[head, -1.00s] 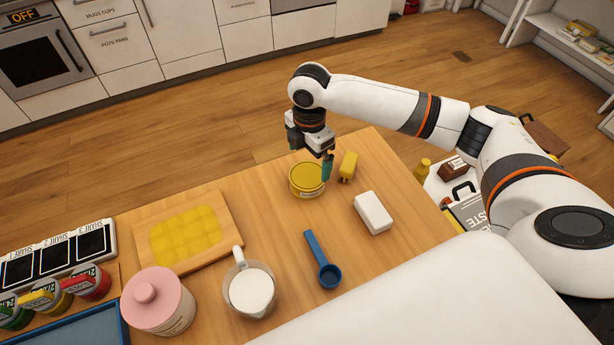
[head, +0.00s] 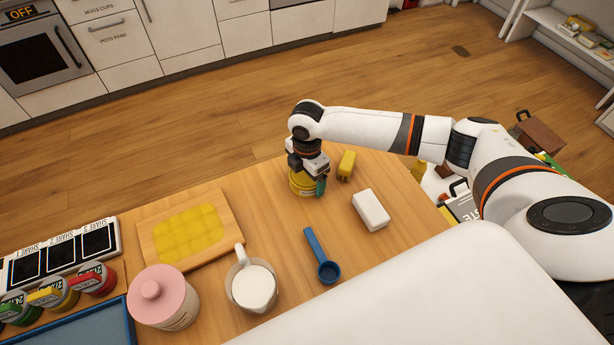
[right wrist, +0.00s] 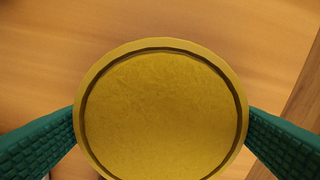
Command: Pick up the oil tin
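The oil tin appears to be the round yellow tin (head: 302,186), standing upright near the far edge of the wooden table; no label is readable. Its flat gold lid (right wrist: 160,115) fills the middle of the right wrist view. My right gripper (head: 310,184) is lowered over it from above, its green fingers on opposite sides of the tin. The fingers are spread wide, and the lid hides their tips, so I cannot tell whether they touch its sides. The tin seems to rest on the table. My left gripper is not in view.
A yellow block (head: 346,165) stands close right of the tin, and a white block (head: 371,209) lies nearer. A blue scoop (head: 328,271), jug (head: 253,287), pink-lidded jar (head: 163,298) and board (head: 148,239) are also on the table (head: 285,225). Bare wood lies left of the tin.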

